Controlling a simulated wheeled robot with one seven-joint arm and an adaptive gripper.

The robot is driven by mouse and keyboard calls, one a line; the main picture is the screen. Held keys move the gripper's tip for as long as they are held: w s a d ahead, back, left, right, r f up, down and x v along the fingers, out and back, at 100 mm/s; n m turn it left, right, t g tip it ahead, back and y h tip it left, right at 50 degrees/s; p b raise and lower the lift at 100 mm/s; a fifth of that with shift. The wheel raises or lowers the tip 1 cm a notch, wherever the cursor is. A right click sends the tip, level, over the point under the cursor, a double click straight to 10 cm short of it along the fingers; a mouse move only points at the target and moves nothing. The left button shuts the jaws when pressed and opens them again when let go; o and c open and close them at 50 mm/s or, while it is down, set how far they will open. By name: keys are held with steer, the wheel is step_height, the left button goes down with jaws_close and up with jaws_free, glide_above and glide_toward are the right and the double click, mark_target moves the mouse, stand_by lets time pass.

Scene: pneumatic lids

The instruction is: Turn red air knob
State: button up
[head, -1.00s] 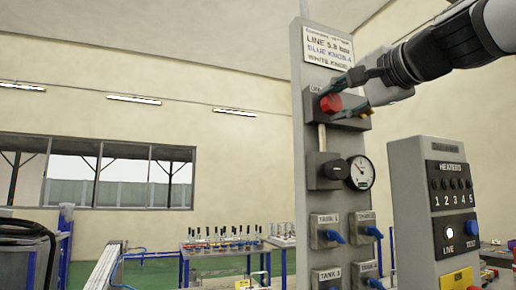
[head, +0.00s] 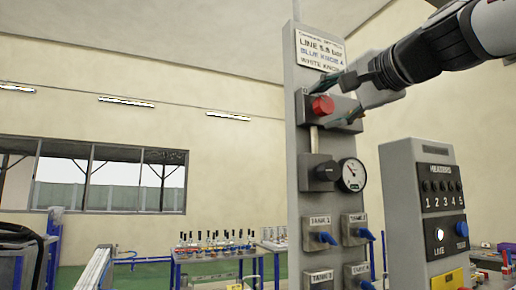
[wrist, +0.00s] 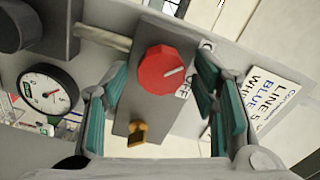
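The red air knob (head: 322,107) sits on a grey box near the top of a tall grey panel (head: 300,190). In the wrist view the red knob (wrist: 168,72) is round with a ridged edge and a pale pointer line slanting toward the upper right, near a label partly reading "FF". My gripper (head: 328,104) comes in from the right, its fingers spread above and below the knob. In the wrist view my gripper (wrist: 160,95) shows its teal fingers wide apart on either side of the knob, with visible gaps. I cannot tell how deep the fingers reach.
A yellow padlock-like tab (wrist: 138,132) sits on the same box. Below are a black knob (head: 325,172), a gauge (head: 351,175) and blue-handled tank valves (head: 325,238). A grey heaters box (head: 400,195) stands at right.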

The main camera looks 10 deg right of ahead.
steer(key=v, duration=1.2)
stand_by(0.3)
steer(key=a+f+n+g+h+p, duration=0.1)
steer(key=a+f+n+g, duration=0.15)
steer(key=f, duration=0.85)
steer(key=a+f+n+g+h+p, duration=0.15)
steer(key=f+g, duration=0.25)
steer(key=f, duration=0.7)
steer(key=s+f+n+g+h, duration=0.1)
steer(key=s+f, duration=0.3)
steer(key=f, duration=0.4)
steer(key=s+f+n+g+h+p, duration=0.1)
steer(key=s+f+n+g, duration=0.2)
steer(key=s+f, duration=0.2)
steer(key=s+f+n+g+h, duration=0.1)
steer(key=s+f, duration=0.4)
steer(key=f, duration=0.6)
steer(key=shift+f+n+g+p, duration=0.4)
steer(key=shift+n+g, duration=0.35)
steer(key=shift+n, duration=0.05)
steer(key=shift+d+r, duration=0.1)
steer(key=shift+r, duration=0.05)
